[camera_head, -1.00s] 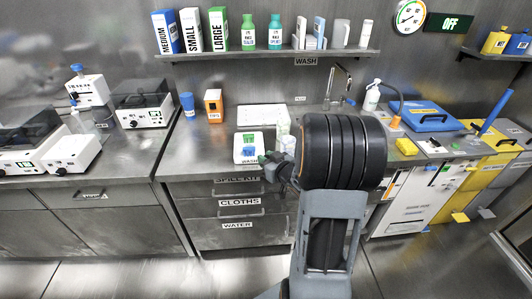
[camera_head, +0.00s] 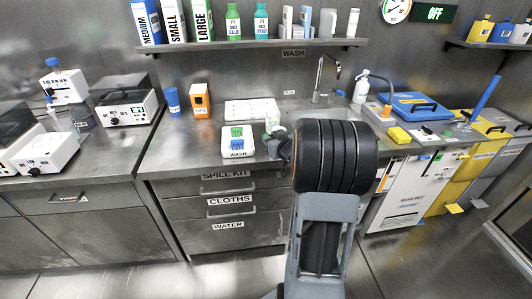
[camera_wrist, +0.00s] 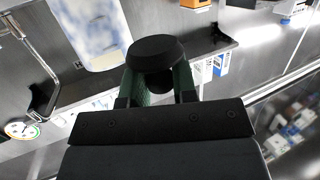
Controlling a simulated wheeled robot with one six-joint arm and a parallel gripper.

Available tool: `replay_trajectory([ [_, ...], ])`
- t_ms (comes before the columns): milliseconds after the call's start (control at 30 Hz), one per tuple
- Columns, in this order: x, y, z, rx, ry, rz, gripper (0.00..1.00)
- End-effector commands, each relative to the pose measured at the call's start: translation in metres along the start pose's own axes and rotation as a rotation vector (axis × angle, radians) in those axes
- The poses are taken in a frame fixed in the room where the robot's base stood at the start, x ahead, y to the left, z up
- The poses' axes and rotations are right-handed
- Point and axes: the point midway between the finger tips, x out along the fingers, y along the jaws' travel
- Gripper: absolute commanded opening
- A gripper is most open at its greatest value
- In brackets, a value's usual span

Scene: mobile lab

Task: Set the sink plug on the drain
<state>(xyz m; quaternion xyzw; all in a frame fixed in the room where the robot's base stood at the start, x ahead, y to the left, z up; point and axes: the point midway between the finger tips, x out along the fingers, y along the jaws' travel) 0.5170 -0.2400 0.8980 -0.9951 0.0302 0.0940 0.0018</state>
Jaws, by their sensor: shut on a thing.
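A black round sink plug (camera_wrist: 155,50) is between the green-padded fingers of my gripper (camera_wrist: 157,84) in the wrist view. The gripper is shut on it, and the plug's wide cap sticks out past the fingertips. In the head view my gripper (camera_head: 282,150) shows only in part, beside my thick black arm link, above the counter's front edge; the plug cannot be made out there. The faucet (camera_head: 320,85) stands at the back wall and also shows in the wrist view (camera_wrist: 38,55).
A white tray with green and blue items (camera_head: 237,152) sits left of my gripper. A white rack (camera_head: 250,109), orange box (camera_head: 200,101) and blue bottle (camera_head: 173,101) are behind it. A wash bottle (camera_head: 361,88), yellow sponge (camera_head: 399,135) and blue case (camera_head: 414,105) are at right.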

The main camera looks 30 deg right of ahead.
Motion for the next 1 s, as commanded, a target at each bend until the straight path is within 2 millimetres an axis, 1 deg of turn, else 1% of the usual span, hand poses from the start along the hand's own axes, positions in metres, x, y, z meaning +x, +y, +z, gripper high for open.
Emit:
replay_trajectory([
  [33,0.008,-0.001,0.008,0.000,-0.001,-0.003,0.03],
  [100,0.014,-0.001,0.013,0.000,0.000,-0.001,0.03],
  [200,0.020,-0.002,0.017,-0.002,0.001,-0.001,0.03],
  [367,0.024,-0.002,0.019,-0.001,0.001,-0.001,0.03],
  [467,0.029,-0.003,0.025,-0.001,0.000,-0.001,0.03],
  [533,0.034,-0.003,0.033,0.000,-0.002,-0.001,0.03],
  [700,0.038,-0.003,0.055,0.000,-0.001,0.000,0.03],
  [1000,0.038,-0.003,0.056,-0.002,0.001,0.000,0.03],
])
